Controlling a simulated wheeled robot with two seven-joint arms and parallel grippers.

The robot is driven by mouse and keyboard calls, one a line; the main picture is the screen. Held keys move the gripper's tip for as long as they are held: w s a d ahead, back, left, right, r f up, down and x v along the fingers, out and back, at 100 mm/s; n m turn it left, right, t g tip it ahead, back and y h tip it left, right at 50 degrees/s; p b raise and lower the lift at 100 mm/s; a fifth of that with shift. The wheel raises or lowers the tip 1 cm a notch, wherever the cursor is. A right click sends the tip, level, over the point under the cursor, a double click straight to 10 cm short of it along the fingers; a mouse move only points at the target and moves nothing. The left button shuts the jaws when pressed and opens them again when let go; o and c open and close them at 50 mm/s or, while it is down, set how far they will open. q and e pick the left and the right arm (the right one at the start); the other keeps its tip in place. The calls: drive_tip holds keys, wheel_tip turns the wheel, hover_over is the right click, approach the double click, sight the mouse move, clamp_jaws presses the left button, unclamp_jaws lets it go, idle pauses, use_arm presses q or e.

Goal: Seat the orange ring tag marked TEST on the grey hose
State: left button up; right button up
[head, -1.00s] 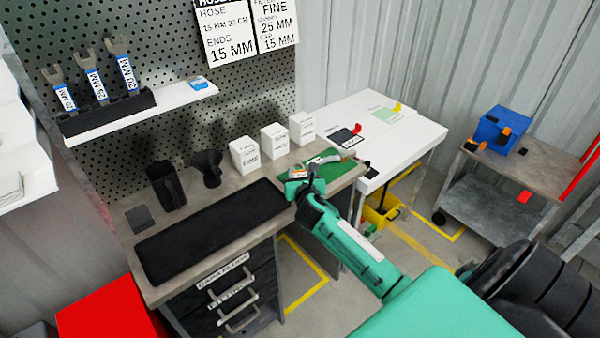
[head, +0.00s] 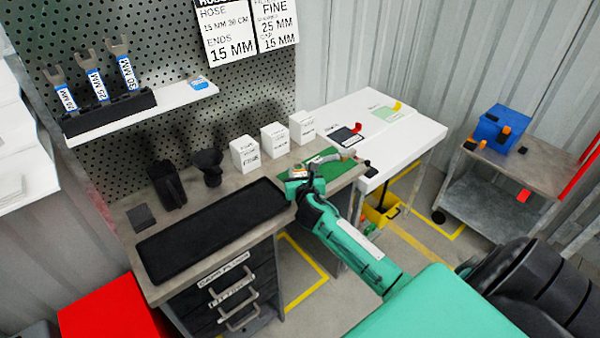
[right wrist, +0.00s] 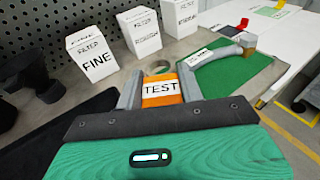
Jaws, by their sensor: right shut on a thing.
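My right gripper (right wrist: 160,92) is shut on the orange TEST tag (right wrist: 161,90) in the right wrist view, with one finger on each side of it. A curved, pale ring part shows just beyond the tag. The grey hose (right wrist: 217,57) lies curved on the green mat (right wrist: 246,76), just beyond and to the right of the gripper. The tag looks apart from the hose, though the gripper hides part of the space. In the head view my right gripper (head: 298,182) is over the bench at the green mat's left end. My left gripper is not in view.
White boxes (right wrist: 90,55) stand behind the mat, one marked FINE. A black tray mat (head: 210,230) covers the bench's left part. A white table (head: 410,135) with red and yellow tags stands to the right. A blue bin (head: 497,130) stands on a cart.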

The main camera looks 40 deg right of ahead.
drive_tip(key=shift+f+b, duration=1.35)
drive_tip(key=shift+f, duration=0.95)
drive_tip(key=o, duration=1.1)
drive_tip(key=b+v, duration=0.1)
drive_tip(key=v, duration=1.2)
drive_tip(key=shift+s+a+r, duration=0.2)
drive_tip(key=shift+s+a, duration=0.05)
drive_tip(key=shift+s, duration=0.05)
drive_tip(key=shift+f, duration=0.1)
